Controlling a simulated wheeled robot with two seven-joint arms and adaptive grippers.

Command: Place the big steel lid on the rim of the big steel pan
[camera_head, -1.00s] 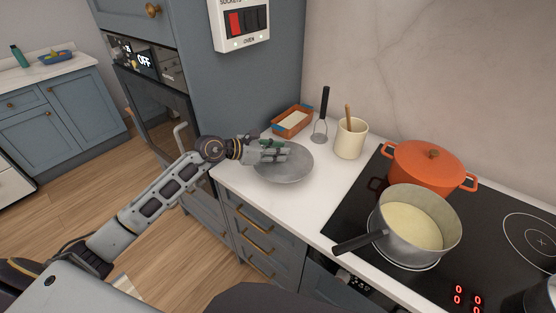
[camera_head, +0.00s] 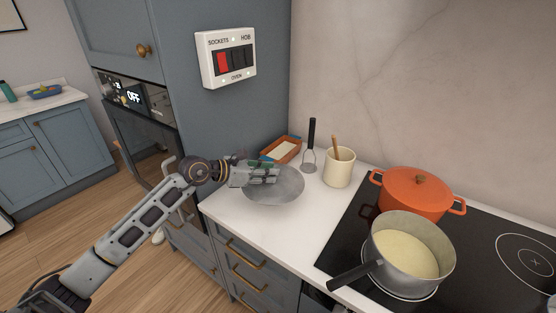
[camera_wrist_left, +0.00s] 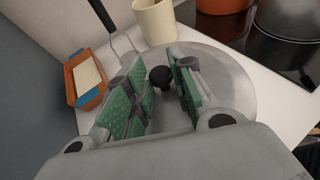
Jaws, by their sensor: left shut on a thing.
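The big steel lid (camera_head: 285,191) is a round grey disc at the left end of the white counter. In the left wrist view the lid (camera_wrist_left: 225,75) has a black knob (camera_wrist_left: 160,78) between my green-padded fingers. My left gripper (camera_head: 270,174) is shut on the lid by this knob; whether the lid touches the counter is unclear. The big steel pan (camera_head: 441,262) stands on the hob at the right, uncovered, with pale cream contents and a dark handle pointing left toward the front. My right gripper is not in view.
An orange lidded pot (camera_head: 418,190) stands behind the pan. A cream utensil crock (camera_head: 338,169), a masher (camera_head: 309,155) and an orange dish (camera_head: 281,151) stand behind the lid. The counter between lid and black hob (camera_head: 340,231) is clear.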

